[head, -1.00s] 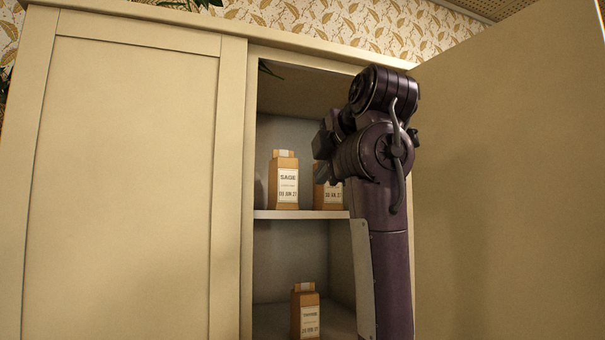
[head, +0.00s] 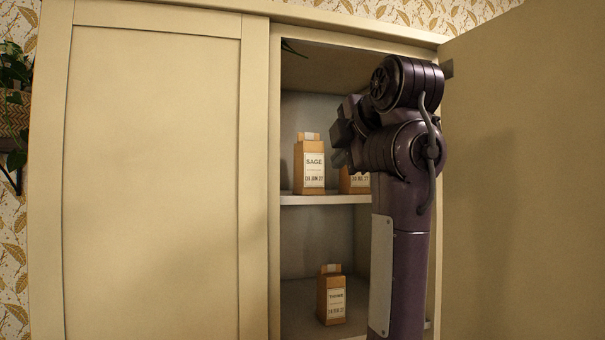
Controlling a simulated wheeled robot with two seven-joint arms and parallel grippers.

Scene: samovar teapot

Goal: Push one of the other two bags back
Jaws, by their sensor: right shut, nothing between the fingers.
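A tan bag labelled SAGE (head: 309,163) stands upright on the cabinet's upper shelf (head: 325,199). A second tan bag (head: 354,182) stands to its right on the same shelf, mostly hidden behind my right arm; its name cannot be read. A third bag, whose label seems to read THYME (head: 331,295), stands on the lower shelf. My right gripper (head: 340,158) is shut and empty. It shows at the upper shelf's height, just right of the SAGE bag and by the top of the second bag; I cannot tell whether it touches either. My left gripper is not in view.
The left cabinet door (head: 155,180) is closed. The right door (head: 530,180) stands open beside my right arm. The cabinet's middle post (head: 274,200) borders the opening on the left. A potted plant (head: 14,110) hangs at the far left.

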